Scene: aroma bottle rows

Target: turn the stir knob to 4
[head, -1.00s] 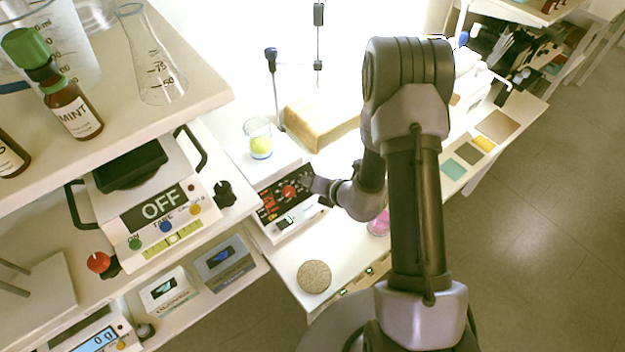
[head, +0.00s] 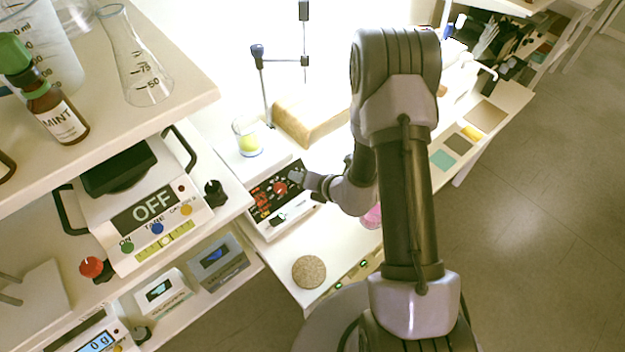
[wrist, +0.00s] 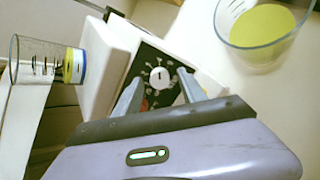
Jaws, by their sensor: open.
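The stirrer (head: 283,217) stands on the white bench in the head view, its black control panel facing me. A red knob (head: 280,188) sits on that panel. My gripper (head: 298,176) is at the panel's upper right end, close to the red knob. In the wrist view, my gripper (wrist: 161,77) is open, with its two fingers on either side of a pale round knob (wrist: 160,77) with a dark pointer mark, on the black panel. I cannot tell whether the fingers touch it. A reddish part (wrist: 150,102) shows lower between the fingers. The number pointed at is unreadable.
A beaker with yellow-green contents (head: 248,138) stands on the stirrer; a beaker also shows in the wrist view (wrist: 262,25). A tan block (head: 312,122) lies behind. A cork disc (head: 309,272) lies in front. A balance reading OFF (head: 150,207) is on the left shelf.

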